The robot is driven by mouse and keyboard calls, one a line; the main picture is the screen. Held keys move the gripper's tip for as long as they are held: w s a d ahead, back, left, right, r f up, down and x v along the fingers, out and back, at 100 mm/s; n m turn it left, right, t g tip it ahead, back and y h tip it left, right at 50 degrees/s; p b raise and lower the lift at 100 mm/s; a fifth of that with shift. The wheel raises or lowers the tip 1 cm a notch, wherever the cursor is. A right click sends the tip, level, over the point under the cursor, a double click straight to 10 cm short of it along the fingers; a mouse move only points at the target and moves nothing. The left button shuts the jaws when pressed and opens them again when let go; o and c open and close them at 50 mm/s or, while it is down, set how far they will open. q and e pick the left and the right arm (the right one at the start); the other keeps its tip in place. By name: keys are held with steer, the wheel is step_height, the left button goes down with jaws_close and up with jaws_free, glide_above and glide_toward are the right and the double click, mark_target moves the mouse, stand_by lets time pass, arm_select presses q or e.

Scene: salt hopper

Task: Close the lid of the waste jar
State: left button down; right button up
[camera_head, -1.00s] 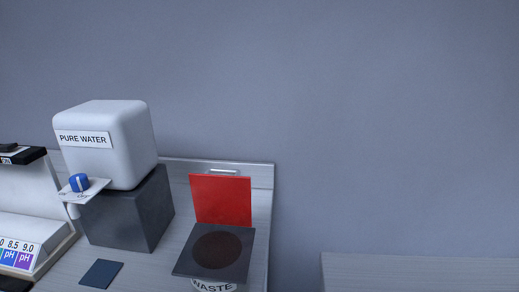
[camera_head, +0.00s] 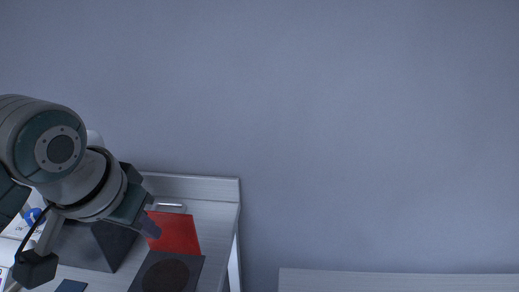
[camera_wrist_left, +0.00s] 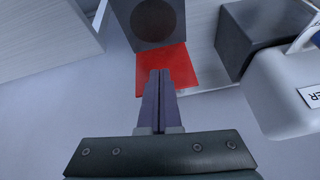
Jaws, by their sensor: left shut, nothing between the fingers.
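The waste jar has a dark square top (camera_head: 140,283) with a round dark opening (camera_head: 165,277), low in the head view. Its red lid (camera_head: 180,234) stands open along the far edge of that top. In the left wrist view the jar top (camera_wrist_left: 124,12) is at the upper edge, with the red lid (camera_wrist_left: 187,66) nearer the camera. My right gripper is not in view.
The white water tank (camera_wrist_left: 282,100) and its dark block (camera_wrist_left: 245,42) stand beside the jar, mostly hidden by my left arm in the head view. A wall rises behind the counter (camera_head: 205,187). Another pale surface (camera_head: 400,286) lies at lower right, across a gap.

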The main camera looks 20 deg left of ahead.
arm_select(q)
steer(key=shift+n+t, duration=0.4)
steer(key=shift+n, duration=0.4)
steer(key=w+r+p, duration=0.1)
steer(key=w+r, duration=0.1)
steer(key=w+a+r+p, duration=0.1)
steer(key=w+r, duration=0.1)
steer(key=w, duration=0.1)
steer(key=w+a+r, duration=0.1)
steer(key=w+r, duration=0.1)
steer(key=r, duration=0.1)
steer(key=shift+w+a+p, duration=0.15)
steer(key=shift+w+p, duration=0.1)
steer(key=shift+p, duration=0.15)
step_height(320, 180, down, 8)
steer(key=p, duration=0.1)
steer(key=shift+w, duration=0.45)
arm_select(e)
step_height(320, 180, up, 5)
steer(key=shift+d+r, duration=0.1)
arm_select(q)
steer(key=shift+a+f, duration=0.1)
steer(key=shift+a, duration=0.05)
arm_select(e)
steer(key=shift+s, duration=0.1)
